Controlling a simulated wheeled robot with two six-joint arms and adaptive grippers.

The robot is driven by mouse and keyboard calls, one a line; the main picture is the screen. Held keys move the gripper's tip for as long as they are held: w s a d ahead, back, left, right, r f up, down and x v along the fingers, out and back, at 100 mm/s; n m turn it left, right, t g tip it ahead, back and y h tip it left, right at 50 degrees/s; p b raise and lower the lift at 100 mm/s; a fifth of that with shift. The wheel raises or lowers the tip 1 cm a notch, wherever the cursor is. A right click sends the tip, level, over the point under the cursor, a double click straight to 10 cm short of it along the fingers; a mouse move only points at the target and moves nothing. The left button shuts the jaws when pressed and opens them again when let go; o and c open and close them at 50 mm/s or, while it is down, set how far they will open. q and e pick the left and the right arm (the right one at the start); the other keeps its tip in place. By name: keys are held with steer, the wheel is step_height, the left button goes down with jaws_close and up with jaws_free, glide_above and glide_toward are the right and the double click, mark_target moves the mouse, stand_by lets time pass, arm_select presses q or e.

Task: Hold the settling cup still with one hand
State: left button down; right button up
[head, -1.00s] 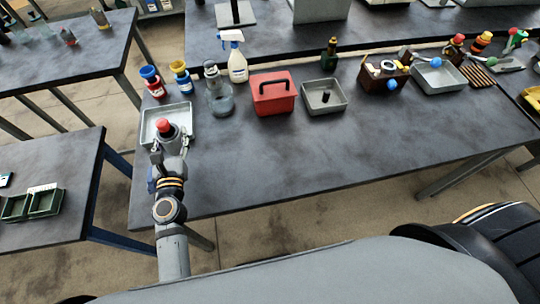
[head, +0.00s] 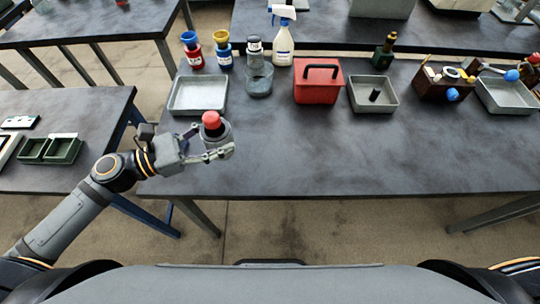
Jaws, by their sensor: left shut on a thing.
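A grey cup (head: 219,138) with a red top (head: 211,120), which looks like the settling cup, is near the table's front left. My left gripper (head: 212,154) is shut around the cup's lower part from the left. The cup looks roughly upright. I cannot tell whether its base touches the table. My right gripper is not in view.
An empty metal tray (head: 174,108) lies just behind the cup. Red and blue pots, a glass jar (head: 258,82), a spray bottle (head: 284,45), a red box (head: 318,92) and a second tray (head: 391,101) line the back. The table's front middle is clear.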

arm_select(q)
steer(key=shift+s+d+g, duration=0.25)
steer(key=shift+s+g, duration=0.05)
steer(key=shift+s, duration=0.05)
steer(key=b, duration=0.2)
steer(key=w+d+f+b, duration=0.1)
steer(key=b, duration=0.1)
steer(key=shift+w+d+f, duration=0.2)
steer(key=shift+d+f, duration=0.1)
steer(key=w+d+f, duration=0.2)
steer(key=d, duration=0.1)
steer(key=w+d+f, duration=0.4)
steer(key=d, duration=0.1)
steer(key=shift+w+d+f, duration=0.1)
steer(key=shift+d+f, duration=0.2)
steer(key=shift+w+d+f+b, duration=0.2)
steer(key=shift+f+b, duration=0.1)
steer(key=shift+f, duration=0.2)
steer(key=f, duration=0.3)
steer(key=shift+w+d+f, duration=0.2)
steer(key=shift+d+f, duration=0.1)
steer(key=shift+f, duration=0.1)
